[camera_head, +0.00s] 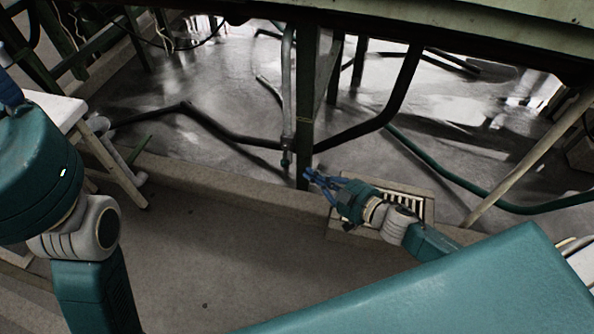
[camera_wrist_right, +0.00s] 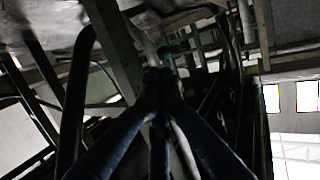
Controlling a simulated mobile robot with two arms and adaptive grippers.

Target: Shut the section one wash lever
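A blue part of my left gripper (camera_head: 10,92) shows at the left edge, mostly cut off.
A green bench edge (camera_head: 430,25) spans the top. Dark bent pipes (camera_head: 395,95) and a green hose (camera_head: 470,180) lie beyond a low concrete kerb (camera_head: 220,185). A slotted drain grate (camera_head: 408,203) lies under my right wrist. A white stool (camera_head: 58,108) stands left. The foreground floor is clear.

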